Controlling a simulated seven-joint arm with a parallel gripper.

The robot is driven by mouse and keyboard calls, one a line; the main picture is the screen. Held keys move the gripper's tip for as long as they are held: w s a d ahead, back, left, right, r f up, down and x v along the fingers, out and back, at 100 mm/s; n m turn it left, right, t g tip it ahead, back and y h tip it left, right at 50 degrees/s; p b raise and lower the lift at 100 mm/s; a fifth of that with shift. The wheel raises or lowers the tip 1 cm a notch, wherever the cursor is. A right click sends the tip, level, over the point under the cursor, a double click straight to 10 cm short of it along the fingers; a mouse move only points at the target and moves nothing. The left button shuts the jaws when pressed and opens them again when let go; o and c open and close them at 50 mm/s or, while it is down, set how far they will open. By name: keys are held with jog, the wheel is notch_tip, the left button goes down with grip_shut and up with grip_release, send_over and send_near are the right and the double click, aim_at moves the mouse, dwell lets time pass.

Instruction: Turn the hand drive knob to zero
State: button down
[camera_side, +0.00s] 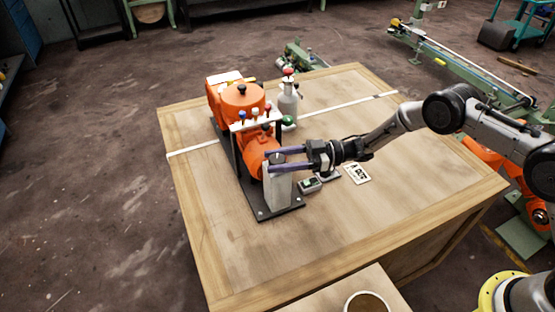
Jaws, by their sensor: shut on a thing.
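An orange machine (262,155) with a rounded housing is mounted on a dark base plate on the wooden table. My gripper (274,163) reaches in from the right, at the machine's front end above a grey upright block (278,190). Its two long dark fingers are closed on a small dark round part there, which looks like the hand drive knob (278,158). The fingers hide much of the knob. Its marking and exact angle are too small to read.
Several small coloured-top items stand in a white rack (255,121) on the machine. A grey bottle (289,103) stands behind. A small grey-green box (310,185) and a printed card (357,173) lie right of the base. The table's left and front areas are clear.

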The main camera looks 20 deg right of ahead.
aim_at(283, 156)
jog(key=n+g, duration=0.3)
jog(key=g, duration=0.2)
jog(key=shift+f+n+g+y, duration=0.1)
jog(key=shift+n+g+y, duration=0.2)
jog(key=shift+n, duration=0.1)
jog(key=shift+n+g+h, duration=0.5)
jog(key=shift+n+g, duration=1)
jog(key=shift+g, duration=1)
jog(key=shift+r+n+g+h, duration=0.2)
jog(key=shift+n+g+h, duration=0.1)
jog(key=shift+n+g, duration=0.35)
jog(key=shift+c, duration=1.4)
grip_release()
jog(key=shift+d+f, duration=0.1)
jog(key=shift+v, duration=1.45)
jog(key=shift+r, duration=3.55)
